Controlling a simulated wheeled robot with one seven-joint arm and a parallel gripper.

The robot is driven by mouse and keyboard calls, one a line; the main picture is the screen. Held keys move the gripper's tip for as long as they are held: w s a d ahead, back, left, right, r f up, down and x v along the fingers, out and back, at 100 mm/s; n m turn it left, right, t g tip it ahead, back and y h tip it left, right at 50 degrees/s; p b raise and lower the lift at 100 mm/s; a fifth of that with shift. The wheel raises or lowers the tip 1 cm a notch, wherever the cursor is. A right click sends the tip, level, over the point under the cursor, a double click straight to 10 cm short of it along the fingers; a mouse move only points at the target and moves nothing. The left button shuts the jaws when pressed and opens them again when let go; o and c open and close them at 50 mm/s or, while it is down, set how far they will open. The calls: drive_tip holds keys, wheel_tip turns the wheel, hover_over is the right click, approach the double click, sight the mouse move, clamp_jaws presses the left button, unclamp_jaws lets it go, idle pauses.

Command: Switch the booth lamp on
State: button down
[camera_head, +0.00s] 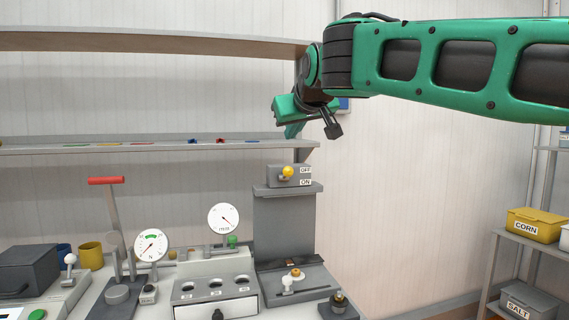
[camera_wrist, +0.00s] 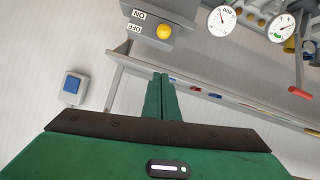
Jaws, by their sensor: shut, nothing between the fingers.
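A wall switch with a blue face in a pale square frame (camera_wrist: 73,88) is on the white wall, at the left of the wrist view. In the head view only a blue bit of it (camera_head: 344,104) shows behind my arm. A grey box (camera_head: 275,174) carries a yellow knob (camera_head: 288,172) beside OFF and ON labels; the knob is level with OFF. The knob also shows in the wrist view (camera_wrist: 164,32). My gripper (camera_head: 292,131) is shut and empty, above the grey box and apart from both. Its green fingers (camera_wrist: 161,88) are together. No lamp is identifiable.
A long shelf (camera_head: 130,149) with small coloured items ends near my gripper. Below are dial gauges (camera_head: 223,218), a red-handled lever (camera_head: 106,181) and a drawer unit (camera_head: 215,291). A rack (camera_head: 510,250) with a CORN bin (camera_head: 536,224) stands right. The wall right of the grey box is clear.

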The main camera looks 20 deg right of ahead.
hover_over(287, 171)
wheel_tip(287, 171, down, 4)
drive_tip(key=shift+s+f, duration=0.2)
drive_tip(key=shift+f, duration=0.85)
drive_tip(key=shift+s+f, duration=0.15)
drive_tip(key=shift+f, duration=0.9)
drive_tip(key=shift+s+f, duration=0.9)
drive_tip(key=shift+f, duration=0.3)
drive_tip(key=f, duration=0.1)
drive_tip(key=s+f, duration=0.1)
drive_tip(key=f, duration=0.1)
drive_tip(key=shift+r, duration=0.15)
